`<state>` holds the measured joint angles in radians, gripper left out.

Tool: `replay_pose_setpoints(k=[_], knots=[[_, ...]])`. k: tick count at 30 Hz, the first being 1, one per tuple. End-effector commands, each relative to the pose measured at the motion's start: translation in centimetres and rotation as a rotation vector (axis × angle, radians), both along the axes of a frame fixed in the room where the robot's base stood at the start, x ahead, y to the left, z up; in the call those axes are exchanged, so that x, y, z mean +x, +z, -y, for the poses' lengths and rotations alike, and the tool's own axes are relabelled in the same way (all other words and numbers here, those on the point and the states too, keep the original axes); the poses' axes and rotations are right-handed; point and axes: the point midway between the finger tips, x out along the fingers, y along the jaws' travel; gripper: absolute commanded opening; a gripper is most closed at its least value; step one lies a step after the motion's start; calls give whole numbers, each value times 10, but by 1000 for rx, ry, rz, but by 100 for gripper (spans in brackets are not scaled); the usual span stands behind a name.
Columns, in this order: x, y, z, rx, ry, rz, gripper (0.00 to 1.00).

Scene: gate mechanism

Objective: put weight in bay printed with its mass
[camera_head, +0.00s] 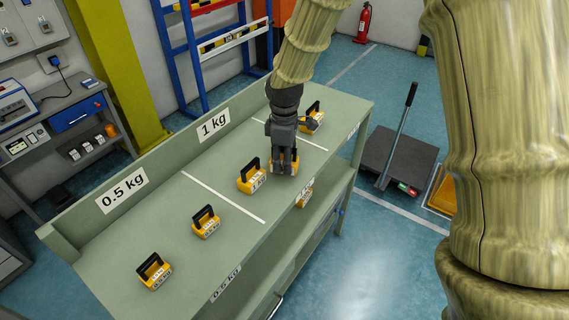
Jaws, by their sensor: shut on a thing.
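My gripper (283,148) points down over the middle bay of the green bench (195,185), shut on a yellow weight (285,167) whose handle it hides. I cannot tell whether this weight touches the bench top or read its print. Yellow weights with black handles stand at the left (154,275) and beside it (206,226), in the 0.5 kg bay. Another weight (252,182) stands in the 1 kg bay, left of my gripper. One more weight (311,122) stands in the far right bay. The back wall carries a 0.5 kg sign (122,190) and a 1 kg sign (213,125).
White lines (222,197) divide the bench top. A small yellow thing (304,196) shows at the bench's front edge; its exact support is unclear. My arm hides the right part of the back wall. A platform with an upright handle (399,160) stands on the floor at right.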

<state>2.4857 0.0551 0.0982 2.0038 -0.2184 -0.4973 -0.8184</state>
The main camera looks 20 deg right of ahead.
Motion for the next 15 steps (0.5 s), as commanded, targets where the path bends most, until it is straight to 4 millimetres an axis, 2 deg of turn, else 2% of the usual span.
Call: replay_pose_setpoints(k=[9, 15], knots=[[0, -22, 0, 0, 0, 1, 0], [0, -24, 0, 0, 0, 2, 0]])
